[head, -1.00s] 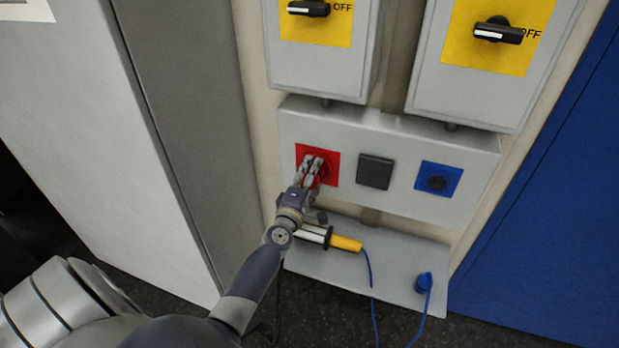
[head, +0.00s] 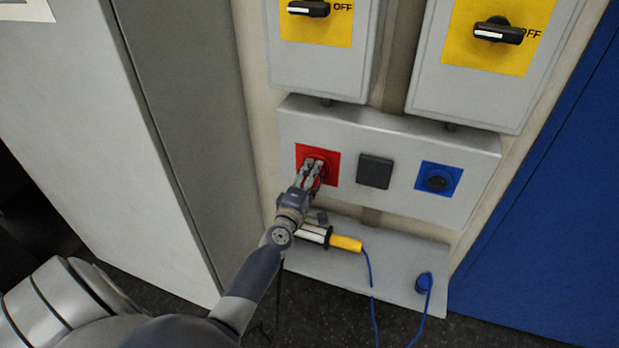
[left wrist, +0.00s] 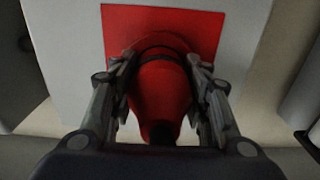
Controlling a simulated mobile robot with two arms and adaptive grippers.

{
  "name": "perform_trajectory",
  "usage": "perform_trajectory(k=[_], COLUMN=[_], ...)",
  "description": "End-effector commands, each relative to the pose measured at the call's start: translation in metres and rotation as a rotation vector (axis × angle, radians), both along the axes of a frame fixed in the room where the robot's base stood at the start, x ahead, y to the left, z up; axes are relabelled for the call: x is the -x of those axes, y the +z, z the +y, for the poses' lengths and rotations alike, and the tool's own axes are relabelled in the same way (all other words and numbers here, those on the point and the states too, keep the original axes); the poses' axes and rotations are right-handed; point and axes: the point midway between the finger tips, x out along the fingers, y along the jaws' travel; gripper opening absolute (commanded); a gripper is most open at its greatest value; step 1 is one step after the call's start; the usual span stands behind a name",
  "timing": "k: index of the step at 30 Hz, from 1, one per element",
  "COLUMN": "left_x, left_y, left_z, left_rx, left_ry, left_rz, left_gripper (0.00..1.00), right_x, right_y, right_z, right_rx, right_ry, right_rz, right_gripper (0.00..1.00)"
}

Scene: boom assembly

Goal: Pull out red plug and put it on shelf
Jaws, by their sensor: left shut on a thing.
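The red plug (left wrist: 160,95) sits in the red socket plate (left wrist: 118,25), which is on the left of the grey socket box (head: 400,188) in the head view. My left gripper (head: 313,167) is at the socket, with its fingers on either side of the plug. In the left wrist view the fingers (left wrist: 160,80) are shut on the plug body, and its dark cable end points toward the camera. In the head view the fingers mostly hide the plug. The grey shelf (head: 400,275) is below the socket box. My right gripper is not in view.
A black socket cover (head: 375,171) and a blue socket (head: 438,179) are right of the red one. A grey cabinet (head: 185,130) stands close on the left.

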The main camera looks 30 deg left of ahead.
Motion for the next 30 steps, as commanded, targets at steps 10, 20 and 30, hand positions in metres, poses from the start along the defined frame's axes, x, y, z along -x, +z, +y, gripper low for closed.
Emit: perform_trajectory(k=[10, 20, 30], left_x=[0.012, 0.025, 0.038], left_y=[0.001, 0.001, 0.001], left_z=[-0.003, -0.006, -0.009], left_rx=[0.000, 0.000, -0.001], left_ry=[0.000, 0.000, 0.001], left_rz=[-0.002, -0.002, -0.002], left_gripper=[0.05, 0.05, 0.05], right_x=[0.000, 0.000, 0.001], right_y=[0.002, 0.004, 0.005], right_z=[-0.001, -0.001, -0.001], right_rx=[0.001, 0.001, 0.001], right_ry=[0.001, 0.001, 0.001], right_rz=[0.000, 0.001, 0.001], right_gripper=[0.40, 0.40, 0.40])
